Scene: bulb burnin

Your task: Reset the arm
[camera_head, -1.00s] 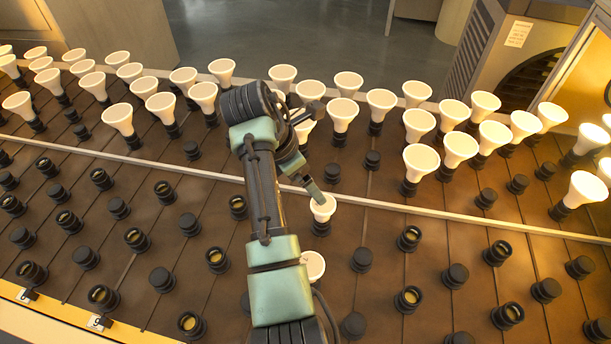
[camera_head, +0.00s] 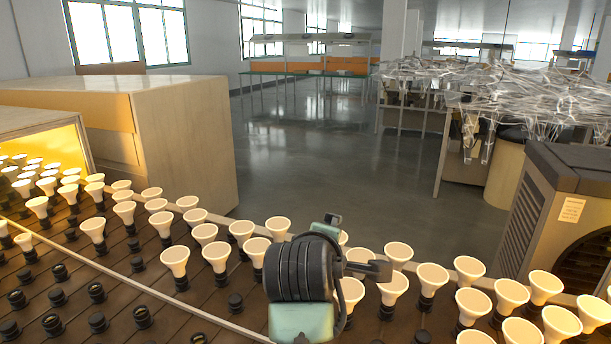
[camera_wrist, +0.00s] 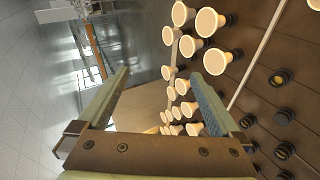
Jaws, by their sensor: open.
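My gripper (camera_wrist: 160,78) shows in the wrist view with its two green fingers wide apart. Nothing is held between them; bulbs, a wooden box and the floor show beyond the gap. In the head view my arm (camera_head: 302,275) rises at the bottom centre in front of the bulb rows, and the gripper's fingers cannot be made out there. White bulbs (camera_head: 174,262) stand in black sockets on the brown board. More bulbs (camera_wrist: 210,22) show at the top of the wrist view. Part of the board is hidden behind my arm.
Empty dark sockets (camera_head: 97,292) fill the board's lower left. A large wooden box (camera_head: 185,135) stands behind the board at left. A dark louvred unit (camera_head: 565,215) stands at right. Open grey floor (camera_head: 310,160) lies beyond, with a bench covered in clear plastic (camera_head: 500,95).

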